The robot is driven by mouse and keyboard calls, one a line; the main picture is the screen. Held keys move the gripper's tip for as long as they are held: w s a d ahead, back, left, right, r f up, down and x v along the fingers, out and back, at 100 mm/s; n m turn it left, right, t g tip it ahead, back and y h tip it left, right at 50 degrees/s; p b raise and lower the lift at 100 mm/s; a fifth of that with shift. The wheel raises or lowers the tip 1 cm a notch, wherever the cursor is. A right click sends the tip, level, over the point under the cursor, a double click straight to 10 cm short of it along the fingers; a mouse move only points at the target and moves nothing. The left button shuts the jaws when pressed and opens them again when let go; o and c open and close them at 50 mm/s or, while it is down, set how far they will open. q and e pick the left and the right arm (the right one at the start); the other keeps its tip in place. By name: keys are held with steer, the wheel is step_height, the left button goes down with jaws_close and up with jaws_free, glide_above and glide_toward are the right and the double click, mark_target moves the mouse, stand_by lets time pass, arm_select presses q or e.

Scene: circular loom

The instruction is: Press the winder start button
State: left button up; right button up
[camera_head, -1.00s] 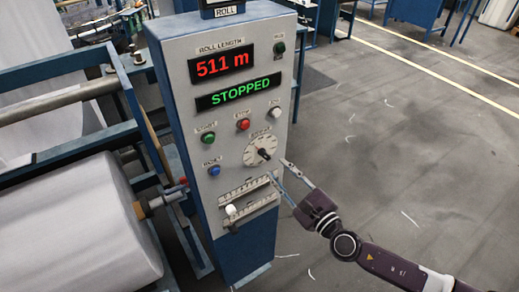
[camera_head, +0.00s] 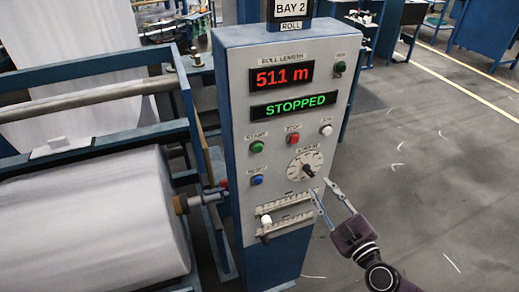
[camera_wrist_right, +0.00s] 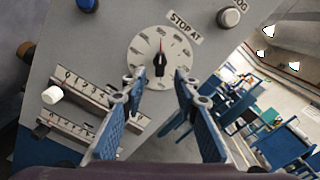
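The winder control panel (camera_head: 285,119) stands in the middle of the head view. Its green start button (camera_head: 257,147) is at the left of the button row, with a red stop button (camera_head: 293,138) to its right and a blue button (camera_head: 257,180) below. The display reads 511 m and STOPPED. My right gripper (camera_head: 323,188) is at the lower right of the panel, below and right of the dial (camera_head: 305,166). In the right wrist view its two blue fingers (camera_wrist_right: 158,80) are apart, with nothing between them, facing the dial (camera_wrist_right: 160,57). My left gripper is not in view.
A large white roll (camera_head: 95,220) lies in a blue frame (camera_head: 90,147) left of the panel. A slider with a white knob (camera_head: 266,220) sits low on the panel. Grey floor (camera_head: 430,190) is open to the right.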

jaws_close()
stand_by(1.2)
